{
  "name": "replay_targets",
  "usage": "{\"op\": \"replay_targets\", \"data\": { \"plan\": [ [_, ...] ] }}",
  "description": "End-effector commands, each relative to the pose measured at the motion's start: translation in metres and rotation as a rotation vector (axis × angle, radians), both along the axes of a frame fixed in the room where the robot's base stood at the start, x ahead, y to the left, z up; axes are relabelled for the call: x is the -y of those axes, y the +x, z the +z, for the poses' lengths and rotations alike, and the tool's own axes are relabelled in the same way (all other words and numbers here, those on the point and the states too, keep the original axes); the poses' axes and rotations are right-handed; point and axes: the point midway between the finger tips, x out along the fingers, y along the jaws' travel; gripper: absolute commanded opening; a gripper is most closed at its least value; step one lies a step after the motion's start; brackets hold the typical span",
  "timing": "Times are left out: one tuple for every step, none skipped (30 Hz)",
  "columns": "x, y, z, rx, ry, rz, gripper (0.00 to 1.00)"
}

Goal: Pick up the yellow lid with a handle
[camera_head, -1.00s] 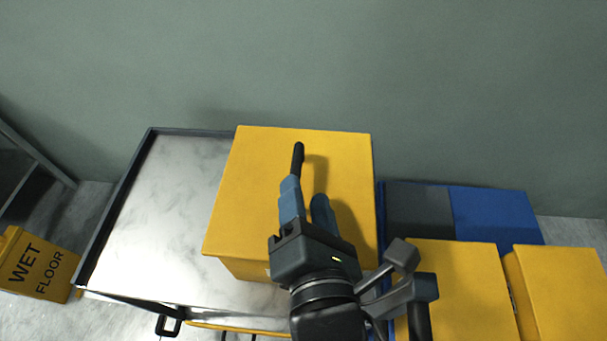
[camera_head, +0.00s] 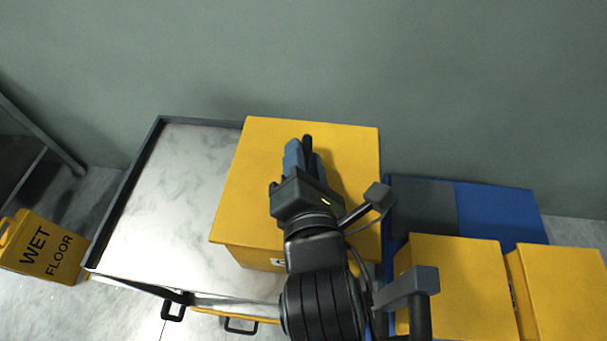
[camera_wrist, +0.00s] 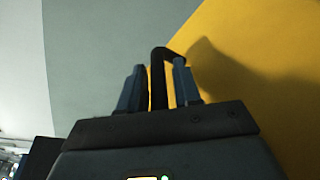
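The yellow lid (camera_head: 352,165) is a wide flat top on a yellow box, and it fills the right of the wrist view (camera_wrist: 262,45). Its black handle (camera_head: 308,140) stands up near the middle of the lid and is mostly hidden by my gripper in the head view. My gripper (camera_head: 304,158) is over the lid, with its blue fingers apart. In the wrist view, the handle (camera_wrist: 158,78) lies between the two fingers (camera_wrist: 158,90), with small gaps visible on either side. I cannot tell how far down the fingers reach along it.
The box stands on the right part of a metal-topped cart (camera_head: 175,200) with a dark rim; its left part is bare. A blue and grey surface (camera_head: 495,212) and two more yellow boxes (camera_head: 465,285) are at right. A wet floor sign (camera_head: 42,248) stands at left. A wall is behind.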

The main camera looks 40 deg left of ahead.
Motion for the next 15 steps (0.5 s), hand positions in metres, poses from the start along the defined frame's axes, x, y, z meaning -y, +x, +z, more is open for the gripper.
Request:
{"op": "replay_targets", "data": {
  "plan": [
    [0.0001,-0.0001,0.0000,0.000,0.000,0.000,0.28],
    [0.0001,-0.0001,0.0000,0.000,0.000,0.000,0.25],
    [0.0001,-0.0001,0.0000,0.000,0.000,0.000,0.21],
    [0.0001,0.0000,0.0001,0.000,0.000,0.000,0.18],
    [0.0002,-0.0001,0.0001,0.000,0.000,0.000,0.15],
    [0.0002,-0.0001,0.0000,0.000,0.000,0.000,0.11],
    [0.0002,-0.0001,0.0000,0.000,0.000,0.000,0.09],
    [0.0002,-0.0001,0.0000,0.000,0.000,0.000,0.06],
    [0.0002,-0.0001,0.0000,0.000,0.000,0.000,0.02],
    [0.0002,-0.0001,0.0000,0.000,0.000,0.000,0.00],
    [0.0002,-0.0001,0.0000,0.000,0.000,0.000,0.00],
    [0.0003,-0.0001,-0.0001,0.000,0.000,0.000,0.00],
    [0.0003,-0.0001,-0.0001,0.000,0.000,0.000,0.00],
    [0.0003,-0.0001,-0.0001,0.000,0.000,0.000,0.00],
    [0.0003,-0.0001,-0.0001,0.000,0.000,0.000,0.00]
  ]
}}
